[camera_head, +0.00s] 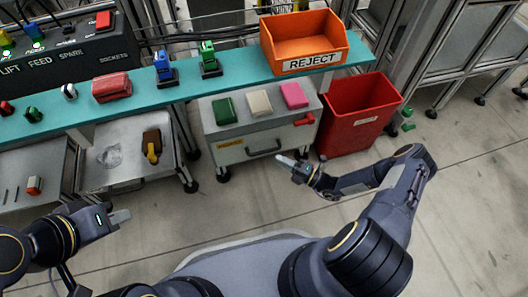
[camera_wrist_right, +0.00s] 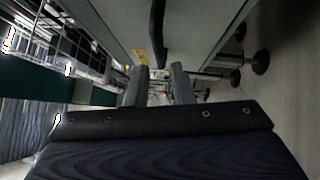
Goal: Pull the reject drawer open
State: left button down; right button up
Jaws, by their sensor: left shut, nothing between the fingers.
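A grey drawer cabinet (camera_head: 240,157) stands under the teal shelf, with a dark bar handle (camera_head: 264,151) on its front; the drawer looks closed. The handle also shows in the right wrist view (camera_wrist_right: 157,38), beyond and in line with the gap between my fingers. My right gripper (camera_head: 285,163) is just in front of the cabinet, near the handle's right end. In the right wrist view its fingers (camera_wrist_right: 159,84) are apart, with nothing visibly held; contact with the handle cannot be told. My left gripper (camera_head: 124,215) is shut and empty, over the floor at lower left.
An orange bin (camera_head: 305,40) labelled REJECT sits on the teal shelf (camera_head: 190,92). A red bin (camera_head: 350,128) stands right of the cabinet. The floor in front is clear.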

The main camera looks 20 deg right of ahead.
aim_at(264, 151)
jog(key=b+x, duration=0.1)
jog(key=x, duration=0.6)
jog(key=shift+a+b, duration=0.2)
jog(key=shift+b, duration=0.15)
jog(key=shift+c, duration=0.2)
grip_shut()
